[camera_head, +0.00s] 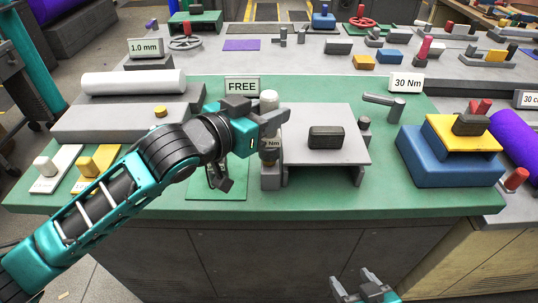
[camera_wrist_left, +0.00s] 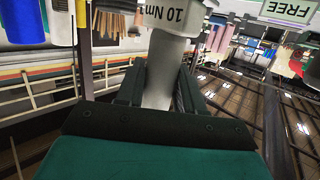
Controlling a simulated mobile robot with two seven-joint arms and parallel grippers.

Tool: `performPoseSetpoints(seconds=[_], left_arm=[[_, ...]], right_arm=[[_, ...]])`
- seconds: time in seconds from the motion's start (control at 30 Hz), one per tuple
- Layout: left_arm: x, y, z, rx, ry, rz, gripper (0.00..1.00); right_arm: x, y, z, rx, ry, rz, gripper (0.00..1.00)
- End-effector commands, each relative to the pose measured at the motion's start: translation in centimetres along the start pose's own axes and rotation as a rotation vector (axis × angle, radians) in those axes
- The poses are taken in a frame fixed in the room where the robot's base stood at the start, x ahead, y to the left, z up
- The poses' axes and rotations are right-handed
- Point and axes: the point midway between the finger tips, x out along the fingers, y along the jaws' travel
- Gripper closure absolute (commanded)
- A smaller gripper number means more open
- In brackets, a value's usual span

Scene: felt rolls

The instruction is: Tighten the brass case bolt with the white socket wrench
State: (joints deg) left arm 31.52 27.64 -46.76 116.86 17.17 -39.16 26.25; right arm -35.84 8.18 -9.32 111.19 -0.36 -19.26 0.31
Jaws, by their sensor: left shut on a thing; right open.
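My left gripper (camera_head: 268,132) is shut on an upright pale grey tool (camera_head: 269,99) with a rounded top. The left wrist view shows the tool's shaft (camera_wrist_left: 164,70) between the fingers, with a "10 Nm" band. Its lower end is beside a grey stand; I cannot tell if it touches. A small brass-coloured bolt head (camera_head: 160,112) sits on a grey case (camera_head: 110,124) at the left, apart from the gripper. A white block with a pale knob (camera_head: 46,167) lies at the far left. My right gripper (camera_head: 364,288) is open and empty at the bottom edge.
A white roll (camera_head: 134,82) lies on the case. A grey platform (camera_head: 350,152) bears a dark block (camera_head: 326,138). Another grey tool (camera_head: 385,103) is near the "30 Nm" sign (camera_head: 406,83). A yellow-topped blue stand (camera_head: 440,168) is at the right. The front green strip is mostly clear.

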Motion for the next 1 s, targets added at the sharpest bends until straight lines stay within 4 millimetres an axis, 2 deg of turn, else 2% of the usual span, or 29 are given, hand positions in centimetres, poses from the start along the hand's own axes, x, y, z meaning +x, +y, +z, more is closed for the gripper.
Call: performPoseSetpoints(seconds=[1.0], left_arm=[[0.16, -0.01, 1.07, -0.003, -0.013, -0.001, 1.00]], right_arm=[[-0.07, 0.01, -0.14, 0.000, 0.001, 0.000, 0.33]])
